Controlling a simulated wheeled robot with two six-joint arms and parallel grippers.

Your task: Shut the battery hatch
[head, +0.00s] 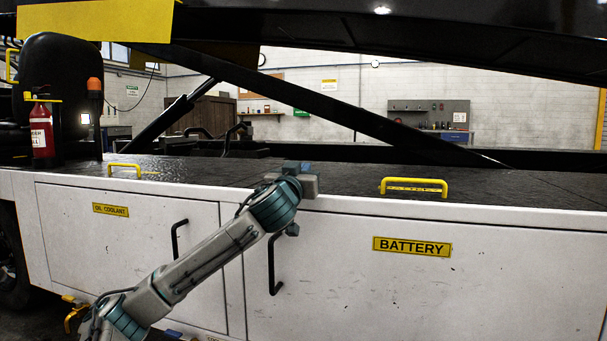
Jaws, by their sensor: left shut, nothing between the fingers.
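The battery hatch (400,290) is a large white panel on the vehicle's side, with a yellow BATTERY label (412,246) and a black bar handle (273,265) near its left edge. It looks upright and about flush with the side; I cannot tell whether a small gap is left. My left gripper (309,181) is at the hatch's upper left corner, by the deck edge, above the handle and apart from it. It is shut and empty, its fingers small and partly hidden by the wrist. My right gripper is not in view.
Left of the hatch is an OIL COOLANT door (125,260) with its own black handle (178,241). Yellow grab handles (413,186) stand on the dark deck (350,188). A red extinguisher (41,132) stands at the left. A sloping black beam crosses above the deck.

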